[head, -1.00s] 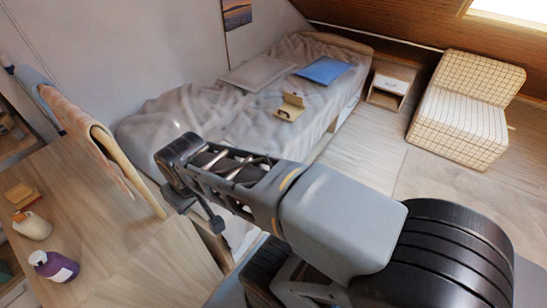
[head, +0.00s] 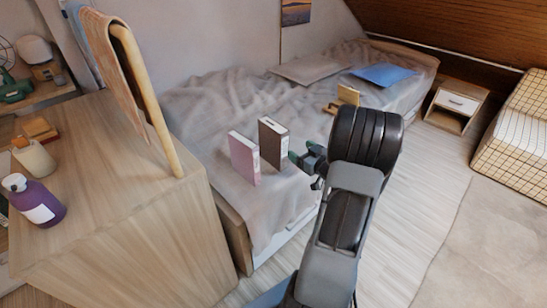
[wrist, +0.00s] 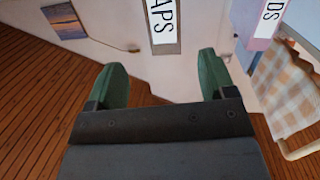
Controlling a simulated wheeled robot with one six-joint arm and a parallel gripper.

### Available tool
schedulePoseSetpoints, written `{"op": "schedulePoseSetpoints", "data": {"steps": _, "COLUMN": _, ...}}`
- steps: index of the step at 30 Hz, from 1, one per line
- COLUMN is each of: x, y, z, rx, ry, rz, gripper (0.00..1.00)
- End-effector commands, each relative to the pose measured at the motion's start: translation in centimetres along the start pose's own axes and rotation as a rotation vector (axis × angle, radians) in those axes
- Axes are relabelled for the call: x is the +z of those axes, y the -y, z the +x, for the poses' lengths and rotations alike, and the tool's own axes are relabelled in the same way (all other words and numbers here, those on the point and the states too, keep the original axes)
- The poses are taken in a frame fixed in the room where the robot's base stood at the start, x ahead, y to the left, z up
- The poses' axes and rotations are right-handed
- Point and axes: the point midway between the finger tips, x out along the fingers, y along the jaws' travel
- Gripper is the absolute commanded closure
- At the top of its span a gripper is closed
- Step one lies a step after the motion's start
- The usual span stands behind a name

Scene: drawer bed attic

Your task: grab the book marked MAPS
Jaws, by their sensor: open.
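The MAPS book (head: 274,143) is dark brown and stands upright on the bed in the head view. In the wrist view the book (wrist: 163,25) shows a white label reading "APS", cut off by the top edge. A lilac book (head: 243,158) stands just left of it; in the wrist view this book (wrist: 262,18) is at the upper right, its label ending in "DS". My gripper (head: 303,170) is open and empty, just right of the MAPS book. In the wrist view the green fingers of my gripper (wrist: 162,62) lie below the label, one to each side of it.
A wooden desk (head: 125,190) with a purple bottle (head: 38,200) stands at left. A nightstand (head: 455,105) and open floor (head: 425,190) lie right.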

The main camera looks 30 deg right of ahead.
Motion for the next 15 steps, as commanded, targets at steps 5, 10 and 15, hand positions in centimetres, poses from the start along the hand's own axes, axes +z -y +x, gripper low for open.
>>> {"op": "schedulePoseSetpoints", "data": {"steps": 5, "x": 2.7, "y": -0.2, "z": -1.2, "rx": -0.061, "ry": -0.081, "rz": 0.050, "gripper": 0.23}}
{"op": "schedulePoseSetpoints", "data": {"steps": 10, "x": 2.8, "y": 0.0, "z": 0.8, "rx": -0.081, "ry": -0.105, "rz": 0.062, "gripper": 0.23}}
{"op": "schedulePoseSetpoints", "data": {"steps": 15, "x": 2.3, "y": 0.3, "z": 3.8, "rx": -0.080, "ry": -0.105, "rz": 0.062, "gripper": 0.23}}
